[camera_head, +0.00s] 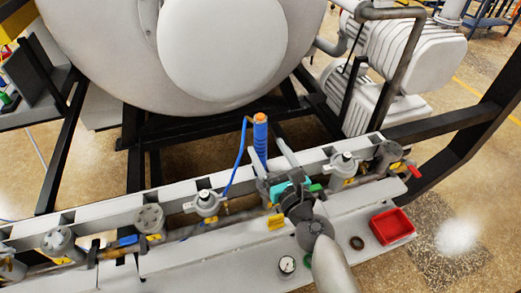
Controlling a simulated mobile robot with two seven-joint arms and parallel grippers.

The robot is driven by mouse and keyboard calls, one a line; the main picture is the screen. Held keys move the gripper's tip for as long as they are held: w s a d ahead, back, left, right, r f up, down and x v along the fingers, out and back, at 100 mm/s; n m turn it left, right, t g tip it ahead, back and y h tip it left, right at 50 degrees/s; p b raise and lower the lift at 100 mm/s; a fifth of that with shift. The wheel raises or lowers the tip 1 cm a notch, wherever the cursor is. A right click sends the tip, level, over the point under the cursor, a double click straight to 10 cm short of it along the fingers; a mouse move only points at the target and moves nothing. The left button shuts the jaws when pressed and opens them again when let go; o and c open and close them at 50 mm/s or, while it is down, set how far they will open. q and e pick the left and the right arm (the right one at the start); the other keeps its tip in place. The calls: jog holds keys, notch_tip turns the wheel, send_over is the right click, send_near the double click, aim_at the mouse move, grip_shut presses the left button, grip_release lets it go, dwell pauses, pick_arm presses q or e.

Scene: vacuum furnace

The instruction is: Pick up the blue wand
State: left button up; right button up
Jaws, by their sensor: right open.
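The blue wand (261,140) stands upright behind the pipe rail, with an orange top and a blue hose looping down on its left. My right gripper (270,156) reaches in from the bottom right, over the rail. Its two fingers are apart, one near each side of the wand's lower part. The left finger is close to the wand and a gap shows on the right; I cannot tell whether they touch. The wand's lower end is hidden behind the gripper and rail. My left gripper is not in view.
Several valves (207,203) line the rail to the left and right of my gripper. A red tray (392,226) and a pressure gauge (287,264) sit on the white ledge in front. The large grey furnace (110,60) rises behind, with a ribbed pump (410,50) at right.

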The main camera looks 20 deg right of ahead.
aim_at(263, 142)
jog(key=shift+w+a+f, duration=0.1)
jog(key=shift+w+a, duration=0.05)
jog(key=shift+w, duration=1.15)
jog(key=shift+w+a, duration=0.1)
jog(key=shift+w, duration=1.2)
jog(key=shift+c, duration=0.3)
grip_shut()
